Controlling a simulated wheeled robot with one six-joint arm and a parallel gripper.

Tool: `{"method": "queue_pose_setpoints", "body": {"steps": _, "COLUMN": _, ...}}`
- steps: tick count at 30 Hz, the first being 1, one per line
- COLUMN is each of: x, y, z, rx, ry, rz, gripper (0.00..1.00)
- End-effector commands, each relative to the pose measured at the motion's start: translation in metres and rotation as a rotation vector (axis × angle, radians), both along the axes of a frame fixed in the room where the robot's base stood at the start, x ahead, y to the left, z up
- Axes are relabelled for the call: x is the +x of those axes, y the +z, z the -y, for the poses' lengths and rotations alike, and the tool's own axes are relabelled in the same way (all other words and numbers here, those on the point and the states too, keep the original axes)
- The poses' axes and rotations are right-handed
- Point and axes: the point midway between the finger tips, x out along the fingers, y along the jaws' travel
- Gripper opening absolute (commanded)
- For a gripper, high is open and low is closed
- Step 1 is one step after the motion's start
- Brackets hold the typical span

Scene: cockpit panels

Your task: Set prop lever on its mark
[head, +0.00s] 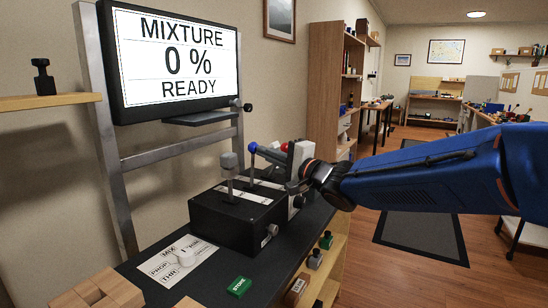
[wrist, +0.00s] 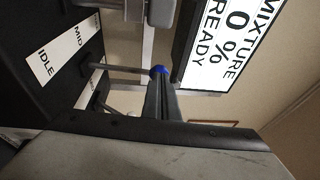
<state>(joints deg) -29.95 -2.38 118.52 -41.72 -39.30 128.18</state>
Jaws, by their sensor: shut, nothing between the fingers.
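A black lever box (head: 225,222) stands on the dark counter, with white label strips on top. A lever with a blue knob (head: 253,147) rises from it; it looks like the prop lever, though no name on it is readable. The blue knob also shows in the wrist view (wrist: 158,70), at the end of its grey rod. A grey-knobbed lever (head: 229,161) stands in front, and a red knob (head: 284,147) is behind. My gripper (head: 293,186) is shut and empty at the box's right side. In the wrist view its fingers (wrist: 162,88) overlap the blue knob's lower edge; contact is unclear.
A screen (head: 178,62) reads MIXTURE 0 % READY. A label card (head: 165,262) with a white knob lies on the counter. Wooden blocks (head: 95,290) and a green block (head: 239,286) sit near the front. A strip (wrist: 65,52) reads IDLE and MID.

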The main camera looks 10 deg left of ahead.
Motion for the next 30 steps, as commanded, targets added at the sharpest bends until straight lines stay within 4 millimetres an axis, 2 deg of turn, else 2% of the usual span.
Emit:
{"method": "queue_pose_setpoints", "body": {"steps": 12, "x": 0.002, "y": 0.0, "z": -0.003, "rx": 0.0, "ry": 0.0, "rz": 0.0, "gripper": 0.0}}
{"method": "queue_pose_setpoints", "body": {"steps": 17, "x": 0.006, "y": 0.006, "z": -0.014, "rx": 0.002, "ry": 0.001, "rz": 0.003, "gripper": 0.0}}
{"method": "queue_pose_setpoints", "body": {"steps": 30, "x": 0.004, "y": 0.006, "z": -0.016, "rx": 0.001, "ry": 0.0, "rz": 0.002, "gripper": 0.0}}
